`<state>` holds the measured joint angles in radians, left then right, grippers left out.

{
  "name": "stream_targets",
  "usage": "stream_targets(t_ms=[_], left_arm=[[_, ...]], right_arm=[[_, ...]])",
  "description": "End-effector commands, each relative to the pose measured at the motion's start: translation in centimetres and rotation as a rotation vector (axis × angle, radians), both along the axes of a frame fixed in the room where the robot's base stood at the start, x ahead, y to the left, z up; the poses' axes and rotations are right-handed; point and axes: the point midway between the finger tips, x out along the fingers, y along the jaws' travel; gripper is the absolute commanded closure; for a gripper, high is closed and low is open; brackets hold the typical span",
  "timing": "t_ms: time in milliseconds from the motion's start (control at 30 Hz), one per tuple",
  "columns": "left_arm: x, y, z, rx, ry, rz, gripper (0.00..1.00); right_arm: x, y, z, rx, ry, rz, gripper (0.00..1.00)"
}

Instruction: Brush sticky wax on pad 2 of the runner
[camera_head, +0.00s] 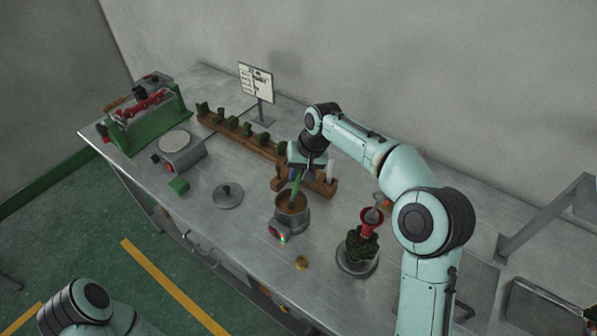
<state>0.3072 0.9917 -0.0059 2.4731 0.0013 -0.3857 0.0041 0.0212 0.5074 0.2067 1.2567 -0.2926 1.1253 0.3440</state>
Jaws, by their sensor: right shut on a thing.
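My right gripper (300,174) is above the wax pot (291,219) and is shut on a brush (296,188) with a green handle. The brush points down into the pot's opening; its bristles are hidden inside. The pot is a small grey heater with brown wax and a lit green lamp. The likely runner is a dark green piece (361,245) upright on a round grey base, with a red cup (371,222) on top, right of the pot. Its separate pads are too small to tell apart. Of my left arm only links show at the lower left; its gripper is out of view.
A wooden rack (262,150) with several green pieces runs behind the pot. A round grey lid (228,195), green block (179,185), hotplate (180,150) and green-framed machine (150,124) lie left. A sign (256,83) stands behind.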

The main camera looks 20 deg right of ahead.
Motion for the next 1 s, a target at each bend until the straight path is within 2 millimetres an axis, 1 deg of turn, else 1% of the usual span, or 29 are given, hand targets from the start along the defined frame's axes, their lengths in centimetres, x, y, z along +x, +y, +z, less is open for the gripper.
stream_targets(t_ms=[700, 1000], left_arm=[[-0.33, -0.01, -0.39, 0.0, 0.003, 0.0, 1.0], [-0.29, -0.01, -0.34, 0.0, 0.003, 0.0, 1.0]], right_arm=[[-0.02, 0.0, -0.93, 0.0, 0.001, 0.0, 1.0], [-0.02, 0.01, -0.88, 0.0, 0.001, 0.0, 1.0]])
